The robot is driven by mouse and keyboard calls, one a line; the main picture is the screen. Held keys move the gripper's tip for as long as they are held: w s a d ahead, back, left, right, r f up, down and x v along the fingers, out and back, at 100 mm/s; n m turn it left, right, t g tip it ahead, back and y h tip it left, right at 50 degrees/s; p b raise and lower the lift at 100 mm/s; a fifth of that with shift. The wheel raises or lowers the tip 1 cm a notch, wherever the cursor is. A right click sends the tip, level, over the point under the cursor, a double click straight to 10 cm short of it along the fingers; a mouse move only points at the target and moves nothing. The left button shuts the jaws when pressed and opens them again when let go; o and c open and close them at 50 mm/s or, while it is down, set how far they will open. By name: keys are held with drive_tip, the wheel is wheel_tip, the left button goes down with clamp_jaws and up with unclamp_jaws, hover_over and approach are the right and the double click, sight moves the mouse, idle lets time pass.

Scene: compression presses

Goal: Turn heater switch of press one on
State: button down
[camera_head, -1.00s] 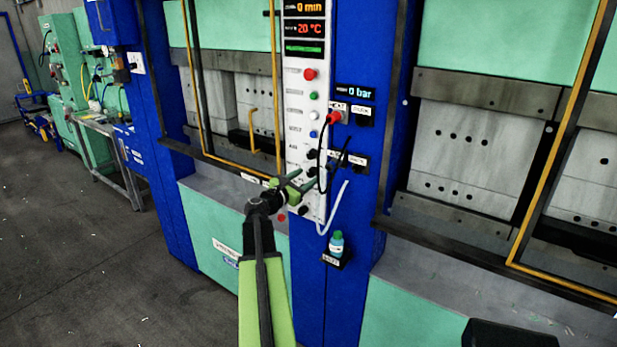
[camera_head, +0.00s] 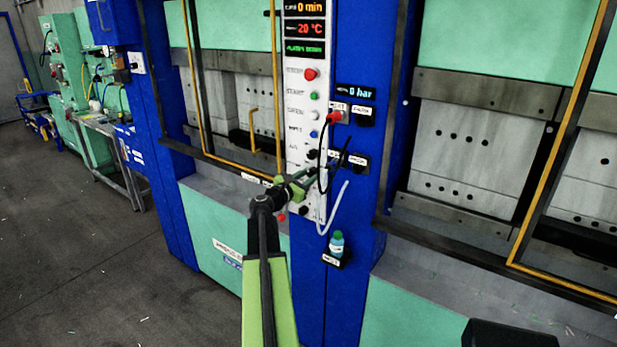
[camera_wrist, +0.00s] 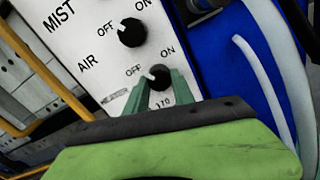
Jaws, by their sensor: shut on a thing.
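The white control panel of the press (camera_head: 303,130) stands upright in the middle of the head view. In the wrist view the heater switch (camera_wrist: 160,77) is a black round knob beside a blurred label that seems to read HEATER, with OFF and ON marked above it. Its white mark points toward OFF. My gripper (camera_wrist: 162,88) has its green fingers on both sides of this knob, shut on it; the fingers hide its lower part. In the head view my gripper (camera_head: 308,180) is at the lower panel, where the arm partly covers the knob.
The AIR knob (camera_wrist: 131,32) is just above the held one, its mark toward OFF. A black cable and a white hose (camera_head: 339,207) hang right of my gripper. A small bottle (camera_head: 336,242) stands on a bracket below. A yellow frame (camera_head: 278,90) is left of the panel.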

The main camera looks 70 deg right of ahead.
drive_tip(key=shift+m, duration=0.3)
drive_tip(key=m, duration=1.1)
drive_tip(key=shift+m, duration=0.3)
idle(0.3)
drive_tip(key=c, duration=1.1)
unclamp_jaws()
drive_tip(key=shift+o, duration=0.2)
drive_tip(key=shift+r, duration=0.1)
drive_tip(key=shift+w, duration=0.1)
